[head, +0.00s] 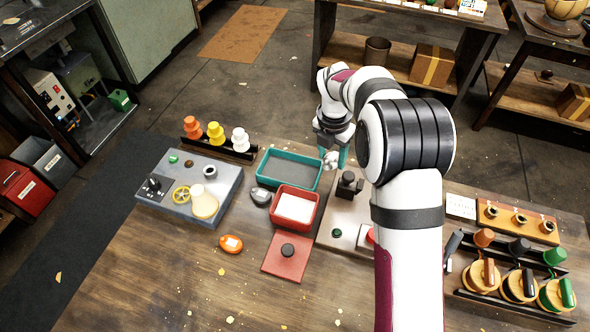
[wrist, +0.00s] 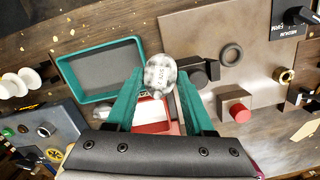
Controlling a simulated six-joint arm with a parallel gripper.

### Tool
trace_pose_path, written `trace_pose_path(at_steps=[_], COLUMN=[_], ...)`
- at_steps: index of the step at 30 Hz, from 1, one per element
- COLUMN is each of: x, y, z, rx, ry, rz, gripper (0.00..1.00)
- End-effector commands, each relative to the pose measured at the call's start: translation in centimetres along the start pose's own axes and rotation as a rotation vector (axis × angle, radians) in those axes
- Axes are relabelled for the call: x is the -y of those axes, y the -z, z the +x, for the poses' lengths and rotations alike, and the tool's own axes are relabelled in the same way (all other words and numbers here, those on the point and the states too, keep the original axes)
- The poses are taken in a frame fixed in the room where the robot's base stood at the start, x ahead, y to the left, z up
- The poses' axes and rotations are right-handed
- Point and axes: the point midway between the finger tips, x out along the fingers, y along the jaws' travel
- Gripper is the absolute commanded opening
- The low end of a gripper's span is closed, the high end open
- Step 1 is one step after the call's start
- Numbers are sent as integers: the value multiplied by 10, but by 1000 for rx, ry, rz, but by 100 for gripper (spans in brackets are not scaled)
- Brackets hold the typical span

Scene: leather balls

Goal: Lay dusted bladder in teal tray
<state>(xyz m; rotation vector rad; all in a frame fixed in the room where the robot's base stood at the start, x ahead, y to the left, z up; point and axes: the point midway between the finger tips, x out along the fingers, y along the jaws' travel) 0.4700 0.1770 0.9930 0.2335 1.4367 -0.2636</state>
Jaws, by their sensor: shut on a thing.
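My gripper (head: 335,157) is shut on the dusted bladder (head: 329,160), a small, pale, mottled white and grey ball. In the wrist view the bladder (wrist: 160,75) sits between the tips of the two teal fingers. The teal tray (head: 262,178) has a grey floor and looks empty. In the head view the bladder is just right of the tray's right end, seemingly above table height. In the wrist view the tray (wrist: 70,84) lies to the left of the fingers, and the bladder does not overlap its floor.
A brown-grey plate (head: 335,215) with black fixtures lies right. Coloured cone-topped pieces (head: 215,132) stand behind left.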

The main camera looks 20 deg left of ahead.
Motion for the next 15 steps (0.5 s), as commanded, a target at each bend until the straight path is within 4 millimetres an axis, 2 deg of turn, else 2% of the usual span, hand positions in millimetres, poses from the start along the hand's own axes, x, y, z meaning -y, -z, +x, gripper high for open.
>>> trace_pose_path(at_steps=[1, 3, 7, 11, 15], x=[-17, -37, -65, -75, -75], y=[7, 15, 24, 28, 32], z=[10, 23, 38, 47, 71], rx=[-2, -2, -1, -1, -4], ry=[1, 1, 1, 1, 3], rz=[-6, -5, -1, 1, 3], gripper=[0, 0, 0, 0, 0])
